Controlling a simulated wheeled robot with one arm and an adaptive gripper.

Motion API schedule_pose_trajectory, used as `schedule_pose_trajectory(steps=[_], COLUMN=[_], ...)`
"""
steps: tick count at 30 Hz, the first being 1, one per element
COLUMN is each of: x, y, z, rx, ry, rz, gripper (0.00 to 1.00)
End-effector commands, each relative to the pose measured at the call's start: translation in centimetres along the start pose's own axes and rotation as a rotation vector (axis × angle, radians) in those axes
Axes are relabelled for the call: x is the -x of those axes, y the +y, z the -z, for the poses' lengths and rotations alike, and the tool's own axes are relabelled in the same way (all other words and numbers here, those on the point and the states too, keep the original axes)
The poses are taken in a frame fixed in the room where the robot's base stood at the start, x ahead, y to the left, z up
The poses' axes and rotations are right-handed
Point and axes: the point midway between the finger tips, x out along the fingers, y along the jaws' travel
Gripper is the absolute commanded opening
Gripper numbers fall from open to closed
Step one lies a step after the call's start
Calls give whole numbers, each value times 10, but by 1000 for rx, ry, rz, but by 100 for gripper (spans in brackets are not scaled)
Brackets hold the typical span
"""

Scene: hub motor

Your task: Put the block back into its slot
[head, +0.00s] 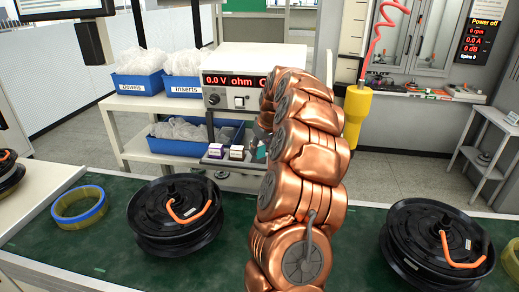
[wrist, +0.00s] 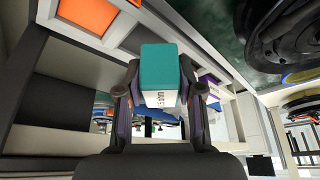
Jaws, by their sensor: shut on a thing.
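A teal block (wrist: 160,68) with a white printed label on one side is held between the two dark fingers of my gripper (wrist: 159,88) in the wrist view. In the head view a bit of teal (head: 262,152) shows just left of my copper arm, which hides most of my gripper. Two small labelled blocks, one purple and white (head: 217,151) and one white and dark (head: 236,153), stand in a grey holder at the shelf's front. A purple and white block (wrist: 211,86) also shows right of my gripper in the wrist view. I cannot make out which slot is empty.
A meter box (head: 240,97) stands behind the holder. Blue bins (head: 139,85) sit on the shelf at left. On the green bench lie two black hub motors (head: 150,222) (head: 398,240) and a yellow and blue ring (head: 80,205). A yellow tool (head: 356,104) hangs right of my arm.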

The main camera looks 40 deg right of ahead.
Motion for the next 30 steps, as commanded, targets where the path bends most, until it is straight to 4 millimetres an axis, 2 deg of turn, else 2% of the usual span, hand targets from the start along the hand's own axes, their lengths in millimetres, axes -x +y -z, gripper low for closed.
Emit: schedule_pose_trajectory(steps=[7,13,20,27,30], x=[-9,-13,-19,-43,-47], y=[17,23,23,22,23], z=[19,26,24,14,13], rx=[-2,0,0,0,1], ry=[0,3,-1,-4,0], rz=[-2,-1,1,3,0], gripper=[0,0,0,0,0])
